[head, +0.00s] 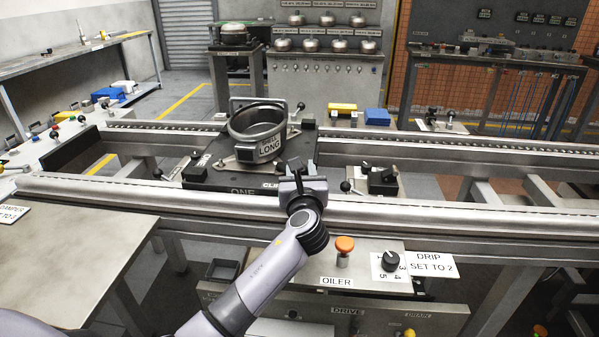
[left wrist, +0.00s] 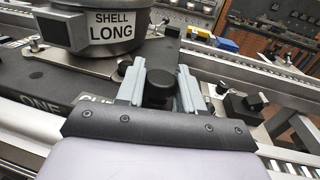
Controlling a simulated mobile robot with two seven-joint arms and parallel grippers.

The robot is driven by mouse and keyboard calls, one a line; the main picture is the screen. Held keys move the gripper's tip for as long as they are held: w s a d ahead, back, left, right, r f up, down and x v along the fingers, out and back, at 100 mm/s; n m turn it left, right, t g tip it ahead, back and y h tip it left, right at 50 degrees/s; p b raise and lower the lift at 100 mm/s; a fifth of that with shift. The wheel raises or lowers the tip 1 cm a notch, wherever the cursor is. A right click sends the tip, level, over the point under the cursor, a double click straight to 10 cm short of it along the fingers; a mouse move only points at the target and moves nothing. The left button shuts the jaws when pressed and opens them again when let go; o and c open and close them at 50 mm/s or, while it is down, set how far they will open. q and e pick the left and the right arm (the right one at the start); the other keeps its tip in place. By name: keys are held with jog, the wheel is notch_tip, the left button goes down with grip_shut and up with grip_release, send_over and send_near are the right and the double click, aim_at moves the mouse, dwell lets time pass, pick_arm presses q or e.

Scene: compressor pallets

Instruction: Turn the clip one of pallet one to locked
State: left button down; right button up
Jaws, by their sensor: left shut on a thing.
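Pallet one (head: 214,181) is a dark plate marked ONE on the roller conveyor. It bears a round metal shell labelled LONG (head: 257,122), and in the left wrist view the shell's label reads SHELL LONG (left wrist: 110,27). My left gripper (head: 293,168) is at the pallet's front right corner, beside the partly covered lettering that begins CLI. In the left wrist view the left gripper's fingers (left wrist: 158,88) are shut on a black knob (left wrist: 157,87), which appears to be the clip's handle. The clip's base is mostly hidden by the gripper. My right gripper is not in view.
Black-knobbed levers stand at the pallet's back right (head: 299,107) and on a block right of the pallet (head: 347,186). The front rail (head: 450,216) runs below the gripper.

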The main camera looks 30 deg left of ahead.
pick_arm(q)
jog(key=shift+d+f, duration=0.1)
dwell(0.5)
jog(key=c, duration=0.8)
grip_release()
jog(key=shift+p+v, duration=0.4)
jog(key=shift+v, duration=3.15)
jog(key=shift+d, duration=0.1)
